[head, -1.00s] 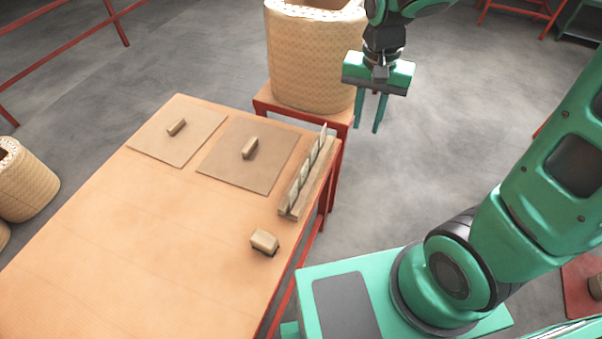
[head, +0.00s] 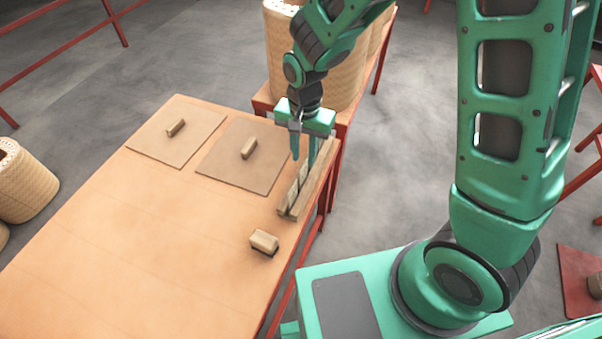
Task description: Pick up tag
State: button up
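A wooden holder (head: 322,172) lies along the right edge of the table, with several pale tags (head: 294,191) standing upright in a row in it. My gripper (head: 303,162) points down over the far part of this holder. Its two fingers are apart, one on the left side of the row and one on the right. I cannot tell whether a tag stands between the fingers, because the gripper hides the far end of the row. No tag is visibly held.
The wooden table (head: 150,240) is mostly clear. Two flat sheets, left (head: 172,148) and right (head: 222,172), each carry a small block. Another block (head: 264,241) sits near the holder's front end. A large woven coil (head: 280,60) stands on a red stand behind.

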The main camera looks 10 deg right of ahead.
aim_at(304, 166)
jog(key=f, duration=0.4)
jog(key=shift+s+f, duration=0.2)
jog(key=shift+f, duration=0.2)
jog(key=shift+c, duration=0.3)
grip_shut()
jog(key=shift+r, duration=0.1)
